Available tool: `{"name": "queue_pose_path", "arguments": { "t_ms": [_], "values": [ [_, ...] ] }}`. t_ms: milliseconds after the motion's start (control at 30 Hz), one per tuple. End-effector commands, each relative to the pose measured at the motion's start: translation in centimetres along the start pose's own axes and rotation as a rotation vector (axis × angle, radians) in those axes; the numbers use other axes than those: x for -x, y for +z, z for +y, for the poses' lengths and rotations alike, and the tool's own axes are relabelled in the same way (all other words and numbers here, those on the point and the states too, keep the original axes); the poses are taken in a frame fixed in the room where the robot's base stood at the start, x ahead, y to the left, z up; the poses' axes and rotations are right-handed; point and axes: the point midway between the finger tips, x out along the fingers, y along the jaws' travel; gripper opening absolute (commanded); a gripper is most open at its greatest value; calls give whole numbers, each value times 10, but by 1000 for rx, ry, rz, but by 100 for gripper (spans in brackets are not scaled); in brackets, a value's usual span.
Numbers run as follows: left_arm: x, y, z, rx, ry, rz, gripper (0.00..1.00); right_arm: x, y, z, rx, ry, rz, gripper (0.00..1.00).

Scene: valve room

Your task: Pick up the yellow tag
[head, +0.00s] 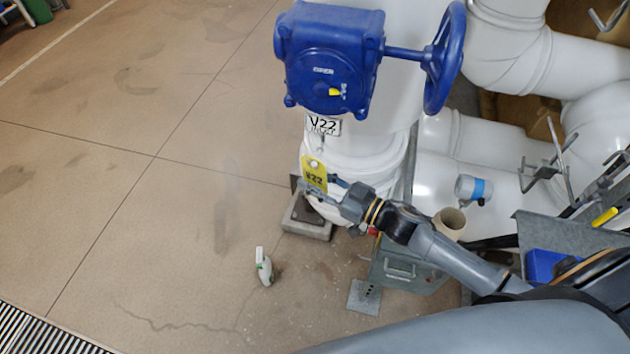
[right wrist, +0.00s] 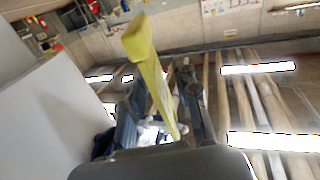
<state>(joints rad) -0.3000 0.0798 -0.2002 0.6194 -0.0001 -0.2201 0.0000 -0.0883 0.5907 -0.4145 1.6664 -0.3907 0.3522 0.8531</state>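The yellow tag (head: 314,175), marked V22, hangs upright against the white pipe, just below the V22 sign (head: 323,125) under the blue valve gearbox. My right gripper (head: 324,188) reaches it from the right, its fingers at the tag's lower part. In the right wrist view the tag (right wrist: 152,75) shows nearly edge-on between the spread fingers of my right gripper (right wrist: 165,105). Gaps show beside the tag, so the gripper looks open around it. My left gripper is not in view.
The blue gearbox (head: 332,55) and its handwheel (head: 445,58) stand above the tag. White pipes (head: 505,45) fill the right side. A grey metal box (head: 405,270) is below my right arm.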

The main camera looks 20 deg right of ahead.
Motion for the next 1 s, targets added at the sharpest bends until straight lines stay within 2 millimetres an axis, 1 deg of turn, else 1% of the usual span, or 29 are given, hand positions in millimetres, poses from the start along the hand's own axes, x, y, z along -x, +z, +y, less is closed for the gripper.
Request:
{"name": "queue_pose_path", "arguments": {
  "t_ms": [33, 67, 100, 133, 567, 667, 767, 800, 867, 1000],
  "values": [
    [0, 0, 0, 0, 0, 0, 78, 0, 0, 0, 0, 0, 0, 19],
    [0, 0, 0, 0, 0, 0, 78, 0, 0, 0, 0, 0, 0, 13],
    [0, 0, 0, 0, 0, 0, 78, 0, 0, 0, 0, 0, 0, 5],
    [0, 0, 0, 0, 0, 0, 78, 0, 0, 0, 1, 0, 0, 0],
    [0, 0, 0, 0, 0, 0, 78, 0, -2, 0, 1, 0, 0, 0],
    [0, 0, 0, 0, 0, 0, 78, 0, -8, 0, 3, -1, 1, 0],
    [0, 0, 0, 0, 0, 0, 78, 1, -18, 0, 3, -3, 1, 0],
    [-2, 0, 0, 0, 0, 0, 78, 3, -14, -9, -3, -3, -1, 0],
    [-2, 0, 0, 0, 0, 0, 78, 6, -14, -19, -4, -3, 1, 0],
    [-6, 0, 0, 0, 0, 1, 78, 15, -14, -49, -5, -2, 1, 0]
  ]
}}
